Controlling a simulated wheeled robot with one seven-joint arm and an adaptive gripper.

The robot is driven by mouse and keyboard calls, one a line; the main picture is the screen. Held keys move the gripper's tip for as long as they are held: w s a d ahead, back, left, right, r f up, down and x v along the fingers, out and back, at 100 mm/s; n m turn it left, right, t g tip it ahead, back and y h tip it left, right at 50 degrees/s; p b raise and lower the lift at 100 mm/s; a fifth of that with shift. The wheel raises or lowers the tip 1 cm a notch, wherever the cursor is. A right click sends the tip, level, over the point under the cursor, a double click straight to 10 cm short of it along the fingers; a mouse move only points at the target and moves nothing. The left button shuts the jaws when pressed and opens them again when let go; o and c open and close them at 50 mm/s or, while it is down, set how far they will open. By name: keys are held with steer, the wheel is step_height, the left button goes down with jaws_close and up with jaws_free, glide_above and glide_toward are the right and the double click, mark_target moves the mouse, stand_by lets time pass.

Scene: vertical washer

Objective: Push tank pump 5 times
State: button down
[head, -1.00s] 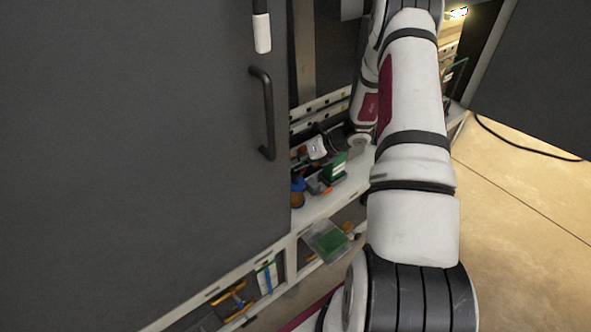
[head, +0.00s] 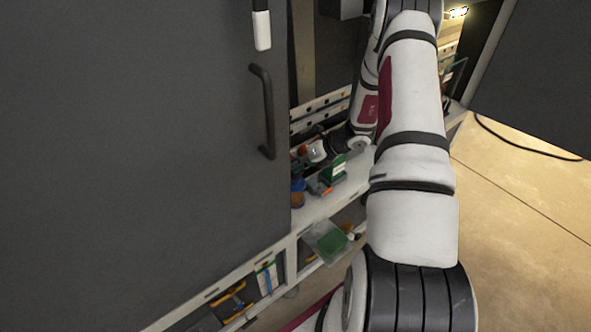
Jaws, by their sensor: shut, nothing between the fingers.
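My arm reaches into the open bay of the machine in the head view. My gripper (head: 312,163) is at the arm's far end, low in the bay above the white shelf, small and partly hidden; its fingers are hard to pick out, but it is shut and empty. A blue-topped brown container (head: 298,193) stands on the shelf at the bay's left edge, below and left of the gripper. I cannot tell which part is the tank pump, or whether the gripper touches anything.
A large dark door panel (head: 140,140) with a black handle (head: 265,110) fills the left. A green item (head: 334,169) stands on the white shelf (head: 318,211). A clear box with green contents (head: 327,242) is below. Another dark panel (head: 540,85) and open floor (head: 520,220) are right.

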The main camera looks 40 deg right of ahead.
stand_by(0.3)
steer(key=shift+r+p, duration=0.6)
steer(key=shift+r, duration=1)
step_height(320, 180, up, 5)
steer(key=shift+p, duration=0.95)
stand_by(0.8)
